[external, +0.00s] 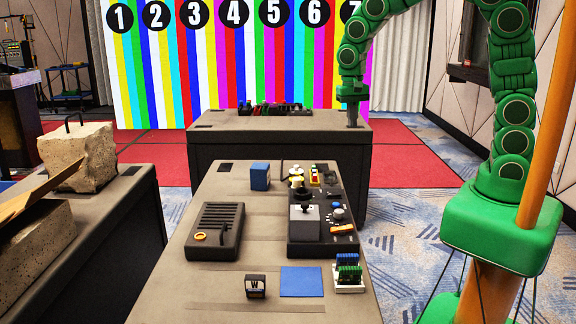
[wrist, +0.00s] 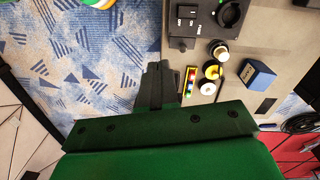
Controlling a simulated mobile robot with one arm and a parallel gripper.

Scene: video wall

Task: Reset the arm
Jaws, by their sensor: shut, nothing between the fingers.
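My green segmented arm (external: 515,110) rises from its base at the right of the external view and arches over to the left. My gripper (external: 352,122) hangs pointing down beyond the far right corner of the near table, in front of the back table. It is shut and empty. In the wrist view my gripper (wrist: 158,68) shows dark and closed, beside the table edge and over the carpet. It is apart from the control panel (external: 335,210), which also shows in the wrist view (wrist: 190,28).
The near table (external: 215,275) holds a blue block (external: 260,177), a dark speaker-like box (external: 216,232), a W cube (external: 255,286), a blue square (external: 302,282) and a small block stack (external: 348,273). Concrete blocks (external: 78,157) stand left. The back table (external: 220,126) holds dark items.

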